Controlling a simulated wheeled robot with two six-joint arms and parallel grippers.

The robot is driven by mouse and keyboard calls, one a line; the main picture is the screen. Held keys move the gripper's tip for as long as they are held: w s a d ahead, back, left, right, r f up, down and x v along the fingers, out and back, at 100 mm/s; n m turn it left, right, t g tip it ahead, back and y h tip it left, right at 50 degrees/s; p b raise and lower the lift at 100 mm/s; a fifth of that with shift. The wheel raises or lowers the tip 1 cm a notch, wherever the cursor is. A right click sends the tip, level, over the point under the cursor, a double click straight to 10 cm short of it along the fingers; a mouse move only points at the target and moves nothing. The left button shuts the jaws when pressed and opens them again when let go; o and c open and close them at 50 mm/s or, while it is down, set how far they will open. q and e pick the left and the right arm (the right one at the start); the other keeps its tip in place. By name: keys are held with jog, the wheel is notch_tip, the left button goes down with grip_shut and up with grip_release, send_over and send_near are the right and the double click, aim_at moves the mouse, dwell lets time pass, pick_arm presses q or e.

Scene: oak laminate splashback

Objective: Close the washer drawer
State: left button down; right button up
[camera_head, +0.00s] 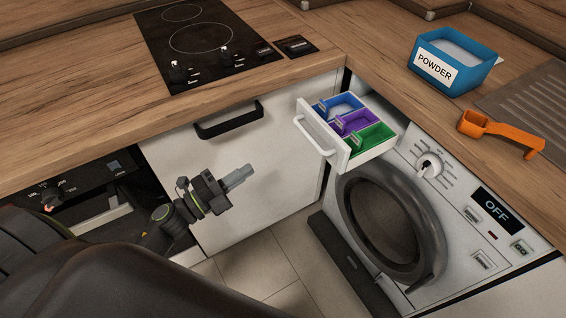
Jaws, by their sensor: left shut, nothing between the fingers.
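The washer drawer (344,157) is pulled out of the top left of the washing machine (411,165). It has a white front with a curved handle (313,127) and blue, purple and green compartments inside. My left gripper (251,169) is shut and empty. In the picture it is left of the drawer and a little lower, in front of the white cabinet door, apart from the handle. My right gripper is not in view.
A blue powder box (451,62) and an orange scoop (497,131) sit on the wooden worktop (365,50) above the washer. The round washer door (388,222) is below the drawer. A black cabinet handle (229,120) sticks out behind my left gripper. A hob (205,45) is at the back left.

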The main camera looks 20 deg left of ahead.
pick_arm(q)
jog(key=w+d+r+m+h+p, duration=0.1)
jog(key=w+d+r+p, duration=0.2)
jog(key=w+d, duration=0.6)
jog(key=shift+w+d+r+m, duration=0.25)
jog(key=shift+w+r+m, duration=0.15)
jog(key=shift+w, duration=0.05)
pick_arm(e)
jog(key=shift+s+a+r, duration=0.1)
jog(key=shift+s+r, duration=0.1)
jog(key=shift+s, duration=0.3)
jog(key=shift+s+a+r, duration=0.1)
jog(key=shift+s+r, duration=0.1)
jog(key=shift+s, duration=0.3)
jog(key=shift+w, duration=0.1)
pick_arm(q)
jog(key=b, duration=0.2)
send_near(356, 118)
jog(key=w+d+r, duration=0.4)
jog(key=d, duration=0.1)
jog(key=shift+w+d+r, duration=0.1)
jog(key=shift+d+r, duration=0.05)
jog(key=shift+r, duration=0.1)
jog(key=shift+w+d, duration=0.3)
jog(key=shift+w, duration=0.15)
jog(key=shift+r, duration=0.3)
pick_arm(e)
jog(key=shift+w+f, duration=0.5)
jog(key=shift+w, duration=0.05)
